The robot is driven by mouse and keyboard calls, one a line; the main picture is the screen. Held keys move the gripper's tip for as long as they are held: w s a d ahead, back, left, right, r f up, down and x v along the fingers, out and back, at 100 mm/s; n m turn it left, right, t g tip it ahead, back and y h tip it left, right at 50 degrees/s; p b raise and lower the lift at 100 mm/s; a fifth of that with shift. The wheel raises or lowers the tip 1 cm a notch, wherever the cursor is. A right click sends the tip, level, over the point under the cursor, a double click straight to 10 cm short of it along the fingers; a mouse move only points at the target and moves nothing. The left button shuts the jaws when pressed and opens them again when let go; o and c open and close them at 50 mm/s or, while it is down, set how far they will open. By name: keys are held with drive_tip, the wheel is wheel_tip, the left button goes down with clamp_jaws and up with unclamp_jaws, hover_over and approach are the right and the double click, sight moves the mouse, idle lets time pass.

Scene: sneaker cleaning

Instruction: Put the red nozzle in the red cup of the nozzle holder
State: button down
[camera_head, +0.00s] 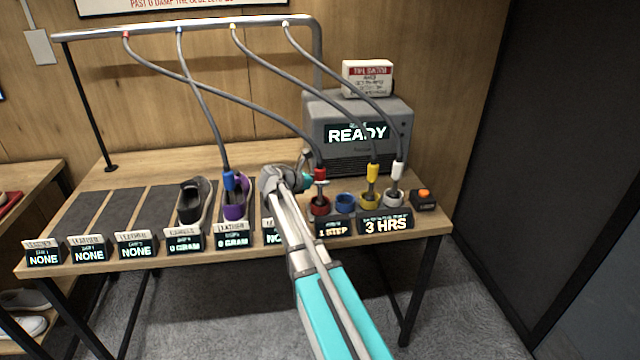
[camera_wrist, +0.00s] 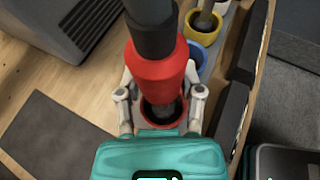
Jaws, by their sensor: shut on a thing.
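The red nozzle (camera_head: 320,174), on a grey hose, is upright at the right of the bench. My gripper (camera_wrist: 161,92) is shut on the red nozzle (camera_wrist: 158,68) in the wrist view, one finger on each side. The red cup (camera_head: 320,208) is directly below the nozzle in the head view. In the wrist view the red cup (camera_wrist: 150,123) shows under the nozzle, whose grey tip overlaps the cup's opening. I cannot tell how deep the tip is or whether it touches the cup. My arm partly hides this area in the head view.
The blue cup (camera_head: 345,203) is empty beside the red one. Yellow (camera_head: 373,174) and white (camera_head: 397,171) nozzles stand in their cups to the right. The blue nozzle (camera_head: 229,180) is at a purple sneaker (camera_head: 235,211). A grey machine (camera_head: 322,122) stands behind. Hoses hang overhead.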

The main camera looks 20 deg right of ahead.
drive_tip(key=shift+f, duration=0.2)
drive_tip(key=shift+c, duration=1.2)
unclamp_jaws()
drive_tip(key=shift+r, duration=0.1)
drive_tip(key=shift+r, duration=0.15)
drive_tip(key=shift+a+r, duration=0.1)
drive_tip(key=shift+a, duration=0.05)
drive_tip(key=p+v, duration=0.4)
drive_tip(key=v, duration=0.7)
drive_tip(key=shift+a, duration=0.3)
drive_tip(key=shift+s, duration=0.15)
